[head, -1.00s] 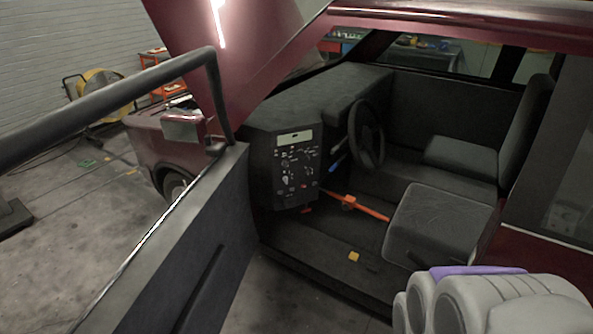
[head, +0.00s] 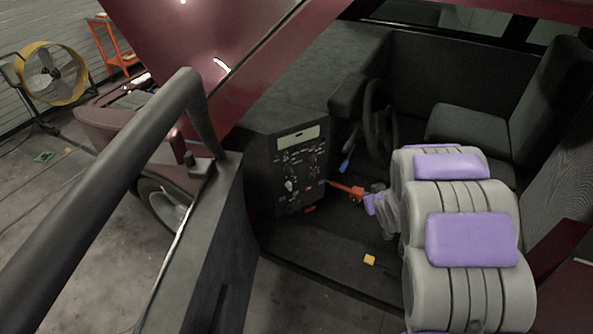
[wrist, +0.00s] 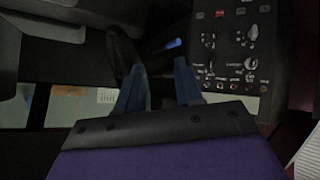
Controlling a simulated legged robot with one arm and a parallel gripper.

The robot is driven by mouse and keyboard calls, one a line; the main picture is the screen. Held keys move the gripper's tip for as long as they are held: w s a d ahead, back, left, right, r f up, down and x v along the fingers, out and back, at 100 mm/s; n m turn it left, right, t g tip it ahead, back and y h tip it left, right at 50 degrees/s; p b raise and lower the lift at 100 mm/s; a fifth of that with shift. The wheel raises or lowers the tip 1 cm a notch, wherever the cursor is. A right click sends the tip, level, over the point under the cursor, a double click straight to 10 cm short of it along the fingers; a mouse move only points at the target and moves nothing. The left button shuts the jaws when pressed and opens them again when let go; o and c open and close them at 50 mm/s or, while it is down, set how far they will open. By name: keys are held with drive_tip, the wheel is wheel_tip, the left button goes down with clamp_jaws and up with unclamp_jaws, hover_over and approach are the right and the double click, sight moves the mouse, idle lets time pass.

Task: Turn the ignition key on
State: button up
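The dark dash panel (head: 300,165) stands inside the open cab, with a pale display, knobs, switches and a red button. It also shows in the wrist view (wrist: 232,50), to the right of my fingers. I cannot pick out the ignition key for sure among the small controls. My gripper (wrist: 155,72) has its two blue-grey fingers apart with nothing held between them. A blue-tipped stalk (wrist: 172,43) shows just beyond the fingers; it also shows in the head view (head: 346,163).
The steering wheel (head: 379,125) is right of the panel. The open door (head: 205,240) bounds the left. Seats (head: 470,137) are at the right. A yellow pedal-like block (head: 369,259) is on the floor.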

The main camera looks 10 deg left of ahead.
drive_tip(key=w+a+f+n+t+y, duration=0.2)
drive_tip(key=w+a+f+y, duration=0.25)
drive_tip(key=a, duration=0.45)
drive_tip(key=t+y+p, duration=0.1)
drive_tip(key=t+y, duration=0.2)
drive_tip(key=y, duration=0.2)
approach(292, 171)
drive_tip(key=shift+n, duration=0.4)
drive_tip(key=b+x, duration=0.2)
drive_tip(key=x, duration=0.7)
drive_tip(key=shift+a+f, duration=0.15)
drive_tip(key=shift+a, duration=0.25)
drive_tip(key=shift+w, duration=0.15)
drive_tip(key=shift+w+d, duration=0.1)
drive_tip(key=shift+d, duration=0.4)
drive_tip(key=shift+a, duration=0.4)
drive_tip(key=c, duration=0.4)
drive_tip(key=shift+c, duration=0.9)
drive_tip(key=shift+d, duration=0.15)
clamp_jaws()
